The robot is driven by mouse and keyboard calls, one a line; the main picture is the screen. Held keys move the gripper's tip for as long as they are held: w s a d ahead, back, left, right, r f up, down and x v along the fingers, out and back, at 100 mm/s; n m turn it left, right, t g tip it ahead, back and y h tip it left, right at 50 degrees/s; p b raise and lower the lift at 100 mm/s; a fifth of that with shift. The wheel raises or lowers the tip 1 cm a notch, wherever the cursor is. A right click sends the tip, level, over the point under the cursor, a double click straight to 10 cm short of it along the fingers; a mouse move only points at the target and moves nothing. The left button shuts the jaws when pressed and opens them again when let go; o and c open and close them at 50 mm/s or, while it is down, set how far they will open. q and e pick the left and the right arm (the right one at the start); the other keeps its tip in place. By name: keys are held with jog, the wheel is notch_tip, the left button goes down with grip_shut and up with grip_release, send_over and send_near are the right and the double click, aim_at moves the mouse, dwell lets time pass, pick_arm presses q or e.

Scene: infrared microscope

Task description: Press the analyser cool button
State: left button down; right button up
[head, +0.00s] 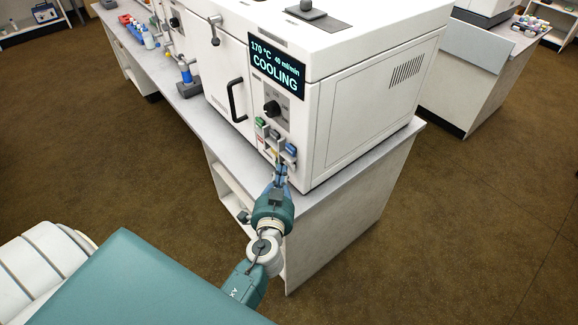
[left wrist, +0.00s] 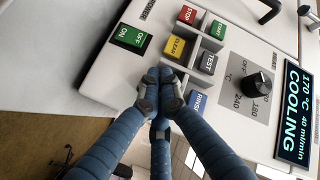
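The analyser (head: 365,120) is a white box on a bench, its display (head: 276,66) reading "170 °C 40 ml/min COOLING". In the left wrist view its panel has a red STOP button (left wrist: 187,15), green START button (left wrist: 217,30), yellow CLEAN button (left wrist: 179,48), dark TEST button (left wrist: 208,62) and blue button (left wrist: 197,101), partly covered by a finger. I read no "cool" label on a button. My left gripper (left wrist: 160,88) is shut and empty, fingertips together just below CLEAN; it also shows in the head view (head: 281,168). Contact cannot be told. My right gripper is out of view.
A green ON/OFF switch (left wrist: 133,40) sits left of the buttons. A dark knob (left wrist: 257,84) lies to the right. A black door handle (head: 236,100) sticks out from the front. Bottles (head: 148,38) stand farther along the bench (head: 200,120).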

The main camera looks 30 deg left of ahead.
pick_arm(q)
jog(key=shift+w+d, duration=0.2)
jog(key=shift+w, duration=0.3)
dwell(0.8)
jog(key=shift+s, duration=0.15)
jog(key=shift+s+a+b, duration=0.3)
jog(key=shift+s, duration=0.4)
jog(key=shift+s+a+b, duration=0.2)
jog(key=shift+s+a, duration=0.15)
jog(key=shift+s, duration=0.4)
jog(key=shift+s+a+b, duration=0.2)
jog(key=shift+s+a, duration=0.1)
jog(key=shift+s, duration=0.5)
jog(key=shift+s+a+b, duration=0.2)
jog(key=shift+s+a, duration=0.15)
jog(key=shift+s, duration=0.4)
